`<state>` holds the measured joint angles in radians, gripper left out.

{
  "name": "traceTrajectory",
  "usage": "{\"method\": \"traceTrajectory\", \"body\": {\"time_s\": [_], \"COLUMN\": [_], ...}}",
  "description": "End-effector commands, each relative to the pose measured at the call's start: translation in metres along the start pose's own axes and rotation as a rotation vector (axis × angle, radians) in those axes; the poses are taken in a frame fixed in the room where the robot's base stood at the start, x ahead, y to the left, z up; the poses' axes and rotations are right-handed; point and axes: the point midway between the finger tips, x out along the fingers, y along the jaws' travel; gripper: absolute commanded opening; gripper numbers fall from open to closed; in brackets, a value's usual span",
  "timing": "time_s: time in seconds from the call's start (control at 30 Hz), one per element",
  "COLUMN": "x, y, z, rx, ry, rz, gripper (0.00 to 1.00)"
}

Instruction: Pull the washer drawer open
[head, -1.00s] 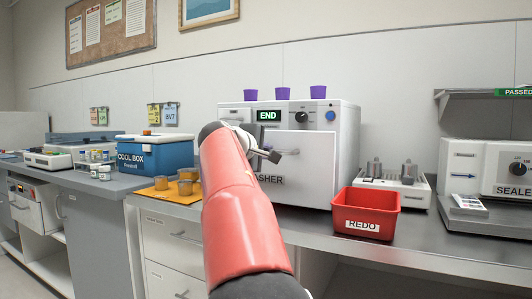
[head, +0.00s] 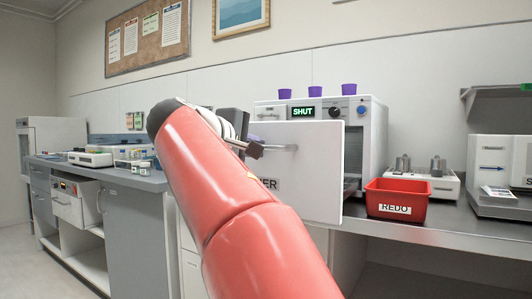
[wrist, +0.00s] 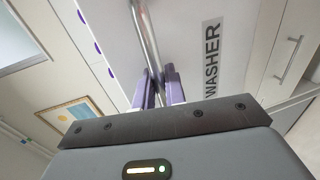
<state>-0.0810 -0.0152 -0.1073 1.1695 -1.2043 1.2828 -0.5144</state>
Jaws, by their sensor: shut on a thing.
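The washer (head: 372,140) is a white machine on the counter, and its small display reads SHUT. Its drawer front (head: 315,185) stands out from the body, with an open gap to the right behind it. My gripper (head: 252,148) is at the handle (head: 284,148) on the front, partly hidden by my red arm. In the wrist view, the fingers of my gripper (wrist: 161,84) are shut on the metal bar handle (wrist: 142,32). The washer drawer front (wrist: 190,38) with its WASHER label fills the middle there. The drawer's inside is mostly hidden.
A red REDO bin (head: 396,203) stands right of the drawer on the counter, close to it. Purple cups (head: 316,91) stand on top of the washer. The sealer (head: 497,170) is farther right. Open floor (head: 40,265) shows at the lower left.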

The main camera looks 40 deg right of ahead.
Motion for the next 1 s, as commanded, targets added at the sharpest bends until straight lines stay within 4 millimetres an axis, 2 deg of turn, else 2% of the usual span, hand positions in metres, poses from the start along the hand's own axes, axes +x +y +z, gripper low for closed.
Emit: {"method": "traceTrajectory", "body": {"time_s": [0.23,0.63,0.67,0.77,1.0], "x": [-0.016,-0.018,-0.018,-0.018,-0.018], "y": [-0.005,-0.005,-0.005,-0.005,-0.004], "z": [0.000,0.000,0.000,0.000,0.000], "rx": [-0.002,-0.002,-0.002,-0.002,-0.001], "ry": [-0.002,-0.003,-0.003,-0.002,-0.001], "rz": [-0.002,-0.003,-0.003,-0.002,-0.001], "gripper": [0.00,0.00,0.16,0.29,0.30]}}
